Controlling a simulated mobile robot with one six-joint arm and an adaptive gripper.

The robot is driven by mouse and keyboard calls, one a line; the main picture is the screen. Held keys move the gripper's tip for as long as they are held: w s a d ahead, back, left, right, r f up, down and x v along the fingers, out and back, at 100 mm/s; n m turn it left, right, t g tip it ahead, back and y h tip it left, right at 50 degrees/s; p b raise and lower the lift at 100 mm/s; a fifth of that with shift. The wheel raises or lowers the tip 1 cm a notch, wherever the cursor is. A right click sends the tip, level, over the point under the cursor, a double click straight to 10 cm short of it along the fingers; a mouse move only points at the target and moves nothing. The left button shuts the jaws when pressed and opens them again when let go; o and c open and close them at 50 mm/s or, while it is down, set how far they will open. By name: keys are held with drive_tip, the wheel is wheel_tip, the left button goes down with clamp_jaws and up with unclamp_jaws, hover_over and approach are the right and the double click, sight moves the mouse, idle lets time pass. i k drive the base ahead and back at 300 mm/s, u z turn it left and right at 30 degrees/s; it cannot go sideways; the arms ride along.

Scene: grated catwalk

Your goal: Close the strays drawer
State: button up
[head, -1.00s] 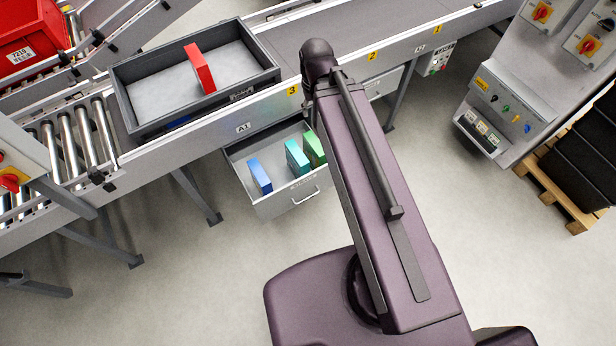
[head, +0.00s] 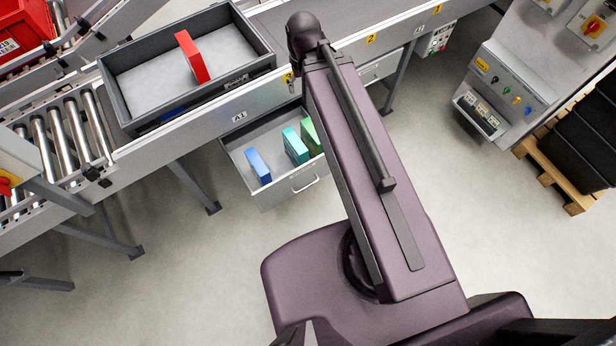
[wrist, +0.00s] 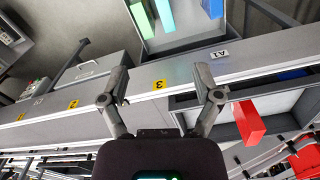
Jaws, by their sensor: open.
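The drawer (head: 283,188) stands pulled out below the conveyor's side rail, under the label A1. Its front has a bar handle (head: 305,184) and small lettering I cannot read surely. Inside stand a blue box (head: 258,166), a teal box (head: 295,146) and a green box (head: 311,135), partly behind my arm. In the wrist view the open drawer (wrist: 185,43) shows at the top, with its boxes cut off by the frame edge. My gripper (wrist: 163,84) is open and empty, its fingers spread over the view of the conveyor rail. I cannot make out the gripper surely in the head view.
A grey tote (head: 120,75) with a red box (head: 193,57) sits on the conveyor above the drawer. A shut drawer (head: 383,68) lies to the right. Conveyor legs (head: 195,188) stand to the left. A control cabinet (head: 510,85) and pallet are at right. The floor before the drawer is clear.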

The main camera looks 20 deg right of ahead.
sight(287, 181)
drive_tip(key=z, duration=0.45)
drive_tip(key=k, duration=1.2)
drive_tip(key=u, duration=0.35)
